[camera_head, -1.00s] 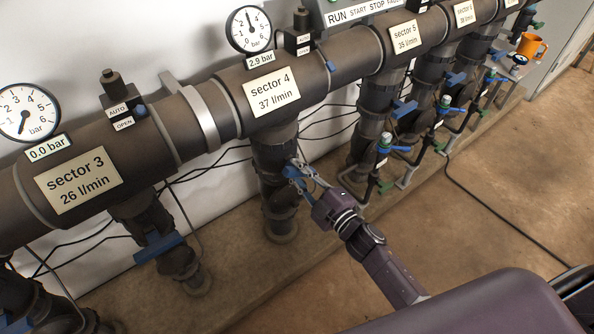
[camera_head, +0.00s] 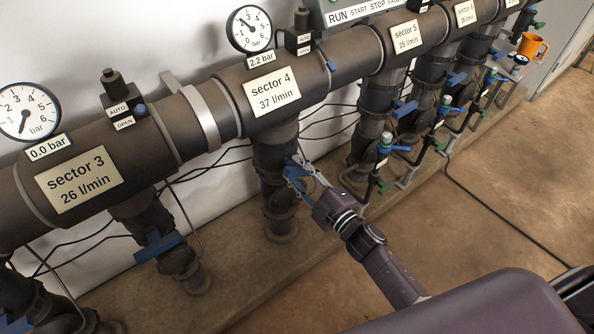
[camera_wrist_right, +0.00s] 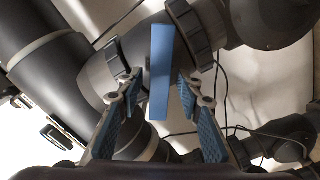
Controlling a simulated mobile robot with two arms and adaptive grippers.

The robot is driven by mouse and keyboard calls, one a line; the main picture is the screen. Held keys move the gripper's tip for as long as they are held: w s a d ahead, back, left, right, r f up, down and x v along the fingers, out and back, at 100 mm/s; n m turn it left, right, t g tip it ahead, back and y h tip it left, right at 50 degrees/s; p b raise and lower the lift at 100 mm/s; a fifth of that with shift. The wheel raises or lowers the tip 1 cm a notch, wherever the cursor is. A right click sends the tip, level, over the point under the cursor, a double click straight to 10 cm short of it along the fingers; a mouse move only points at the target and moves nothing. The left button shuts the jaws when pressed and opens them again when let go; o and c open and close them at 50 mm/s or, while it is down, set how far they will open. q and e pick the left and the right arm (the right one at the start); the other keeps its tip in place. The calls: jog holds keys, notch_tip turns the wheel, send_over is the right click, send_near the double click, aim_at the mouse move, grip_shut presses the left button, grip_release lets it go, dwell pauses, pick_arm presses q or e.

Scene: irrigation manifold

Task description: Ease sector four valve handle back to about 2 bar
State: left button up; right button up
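The sector four valve handle (camera_wrist_right: 161,85) is a flat blue bar in the right wrist view, upright in the picture. In the head view it is partly hidden by my right gripper (camera_head: 303,176) on the pipe below the sector 4 label (camera_head: 272,91). My right gripper's two fingers stand on either side of the handle, with a gap showing on both sides in the wrist view. The sector 4 gauge (camera_head: 251,29) has a readout (camera_head: 260,59) of 2.2 bar. My left gripper is in neither view.
The sector 3 gauge (camera_head: 28,112) reads 0.0 bar, and its blue handle (camera_head: 158,246) is at lower left. Blue and green valve fittings (camera_head: 385,145) line the pipes to the right. An orange mug (camera_head: 532,46) stands at the far right. Open floor lies in front.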

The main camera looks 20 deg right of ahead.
aim_at(303, 174)
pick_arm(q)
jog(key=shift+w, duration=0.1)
pick_arm(e)
jog(key=v, duration=1.2)
dwell(2.5)
jog(key=x, duration=0.3)
jog(key=d+x, duration=0.1)
jog(key=x, duration=0.1)
jog(key=shift+w+f, duration=0.3)
jog(key=shift+w, duration=0.1)
jog(key=x, duration=0.6)
jog(key=shift+a, duration=0.1)
jog(key=shift+w+a, duration=0.15)
jog(key=shift+w, duration=0.25)
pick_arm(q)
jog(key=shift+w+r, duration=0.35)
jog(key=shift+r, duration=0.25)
pick_arm(e)
jog(key=shift+c, duration=0.3)
